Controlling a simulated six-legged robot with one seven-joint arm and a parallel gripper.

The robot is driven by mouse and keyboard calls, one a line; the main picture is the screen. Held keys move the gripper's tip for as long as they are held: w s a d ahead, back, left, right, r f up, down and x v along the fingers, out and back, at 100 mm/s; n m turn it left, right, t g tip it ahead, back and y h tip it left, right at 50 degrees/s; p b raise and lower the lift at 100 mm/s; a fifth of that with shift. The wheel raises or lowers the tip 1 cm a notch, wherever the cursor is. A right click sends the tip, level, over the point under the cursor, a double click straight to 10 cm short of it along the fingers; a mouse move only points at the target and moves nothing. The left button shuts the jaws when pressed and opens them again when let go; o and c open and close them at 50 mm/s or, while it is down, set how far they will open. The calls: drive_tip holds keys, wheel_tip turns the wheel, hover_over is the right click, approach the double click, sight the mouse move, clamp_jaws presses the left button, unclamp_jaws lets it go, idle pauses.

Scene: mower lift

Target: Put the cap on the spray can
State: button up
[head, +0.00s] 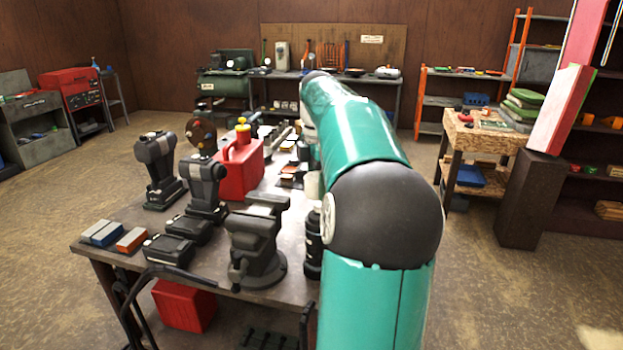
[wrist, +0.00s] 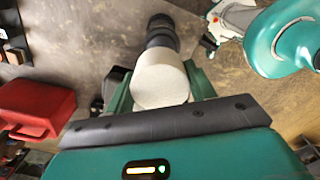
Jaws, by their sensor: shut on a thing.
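In the wrist view my gripper (wrist: 160,88) has its two green fingers shut on a pale, off-white round cap (wrist: 160,80). A black cylindrical object (wrist: 161,32), which looks like the spray can, shows just beyond the cap in line with it. I cannot tell whether cap and can touch. In the head view a dark can (head: 313,243) stands at the bench edge right of the vise, partly behind my arm. A pale piece (head: 313,185) shows above it, possibly the held cap. My arm hides the gripper in the head view.
The grey bench (head: 130,212) carries a black vise (head: 257,243), a red fuel can (head: 240,165), power tools (head: 205,185) and coloured blocks (head: 131,240). The fuel can also shows in the wrist view (wrist: 38,108). A wooden workbench (head: 487,130) stands at right; open floor lies between.

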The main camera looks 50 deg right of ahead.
drive_tip(key=shift+s, duration=0.3)
drive_tip(key=shift+w+f, duration=0.1)
drive_tip(key=shift+f, duration=2.7)
drive_tip(key=shift+f, duration=0.6)
drive_tip(key=o, duration=0.7)
